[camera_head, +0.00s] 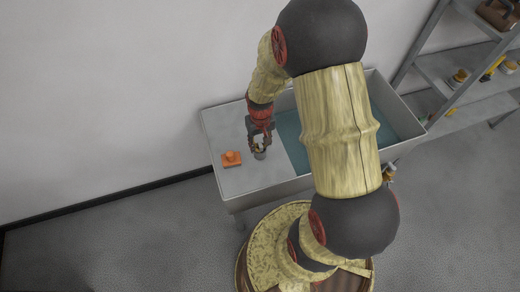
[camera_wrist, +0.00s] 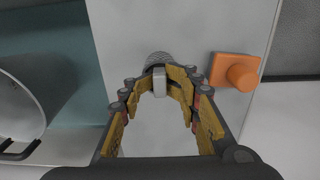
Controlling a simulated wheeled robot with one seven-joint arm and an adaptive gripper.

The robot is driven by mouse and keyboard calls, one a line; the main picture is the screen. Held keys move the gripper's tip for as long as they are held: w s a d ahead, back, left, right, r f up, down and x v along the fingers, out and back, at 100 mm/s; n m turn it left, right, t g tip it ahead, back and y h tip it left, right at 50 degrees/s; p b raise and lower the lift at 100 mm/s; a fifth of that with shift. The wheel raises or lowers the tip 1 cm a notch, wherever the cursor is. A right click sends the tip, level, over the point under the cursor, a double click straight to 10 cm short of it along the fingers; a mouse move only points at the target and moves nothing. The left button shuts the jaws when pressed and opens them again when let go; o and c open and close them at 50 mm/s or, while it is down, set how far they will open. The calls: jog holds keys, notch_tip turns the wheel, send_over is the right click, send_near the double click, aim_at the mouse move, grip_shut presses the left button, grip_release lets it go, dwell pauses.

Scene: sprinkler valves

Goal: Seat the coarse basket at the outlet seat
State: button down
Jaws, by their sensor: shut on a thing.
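A small grey ribbed cylinder, likely the coarse basket (camera_head: 260,155), is at my fingertips over the pale board on the left of the sink. In the wrist view its ribbed end (camera_wrist: 160,58) shows just past the fingers, with a light grey tab (camera_wrist: 159,82) between them. My gripper (camera_head: 259,146) points down and is shut on this tab; it also shows in the wrist view (camera_wrist: 160,78). Whether the basket touches the board I cannot tell. An orange square block with a round knob (camera_head: 231,158) is beside it. I cannot make out the outlet seat.
The pale board (camera_head: 245,182) is otherwise clear. The sink basin with blue-green inside (camera_head: 291,130) lies to the right, partly behind my arm. A grey shelf rack (camera_head: 450,65) with several small items stands at the far right. A wall (camera_head: 110,90) is behind.

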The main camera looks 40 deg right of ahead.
jog(key=shift+s+r+p, duration=0.15)
jog(key=shift+r+p, duration=0.15)
jog(key=shift+p, duration=0.1)
jog(key=shift+r, duration=0.4)
jog(key=c, duration=2.4)
grip_release()
grip_shut()
jog(key=shift+w+r+p, duration=0.15)
jog(key=shift+w+p, duration=0.05)
jog(key=shift+p, duration=0.1)
jog(key=shift+r+p, duration=1.65)
jog(key=shift+r, duration=0.25)
